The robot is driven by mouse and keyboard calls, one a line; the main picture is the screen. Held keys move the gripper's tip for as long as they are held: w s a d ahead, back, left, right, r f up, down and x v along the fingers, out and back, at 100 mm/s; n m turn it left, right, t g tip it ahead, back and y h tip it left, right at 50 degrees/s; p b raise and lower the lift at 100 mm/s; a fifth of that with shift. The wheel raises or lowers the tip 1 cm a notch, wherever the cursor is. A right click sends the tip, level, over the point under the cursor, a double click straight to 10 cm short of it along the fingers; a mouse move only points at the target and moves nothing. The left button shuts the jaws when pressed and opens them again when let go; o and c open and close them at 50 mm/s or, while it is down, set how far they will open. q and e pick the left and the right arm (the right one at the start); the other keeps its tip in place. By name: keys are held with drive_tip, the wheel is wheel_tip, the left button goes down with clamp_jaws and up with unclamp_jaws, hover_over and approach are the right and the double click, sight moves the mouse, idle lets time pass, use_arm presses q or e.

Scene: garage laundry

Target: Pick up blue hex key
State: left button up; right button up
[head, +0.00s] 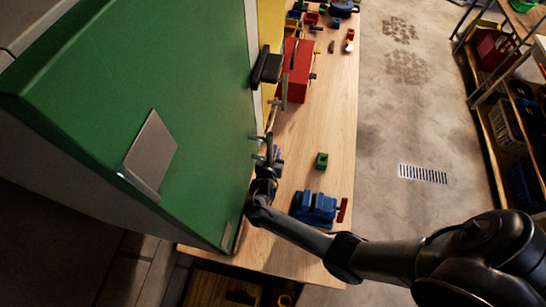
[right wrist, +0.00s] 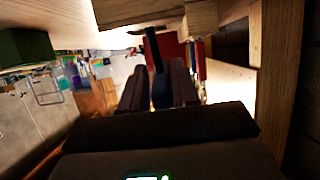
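My right gripper (head: 266,168) is beside the right edge of the large green panel (head: 200,90), over the left side of the wooden workbench. In the right wrist view its two dark fingers (right wrist: 158,88) stand apart. A dark bluish upright shape (right wrist: 161,90) shows between them; I cannot tell whether it is the blue hex key or whether the fingers touch it. A small bluish spot (head: 278,152) shows by the gripper in the head view. The hex key is not clearly identifiable. My left gripper is not in view.
On the workbench (head: 330,130) stand a blue vise (head: 314,208), a small green block (head: 321,160) and a red box (head: 298,72). Small tools stick out along the panel's edge near my gripper. The bench's right middle is clear. Shelves (head: 500,110) stand far right.

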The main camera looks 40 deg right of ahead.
clamp_jaws()
drive_tip(key=shift+r, duration=0.2)
drive_tip(key=shift+r, duration=0.95)
wheel_tip(320, 180, up, 8)
drive_tip(key=shift+f+p, duration=0.1)
drive_tip(key=shift+p, duration=0.35)
wheel_tip(320, 180, up, 6)
drive_tip(key=p, duration=0.5)
drive_tip(key=shift+p, duration=0.35)
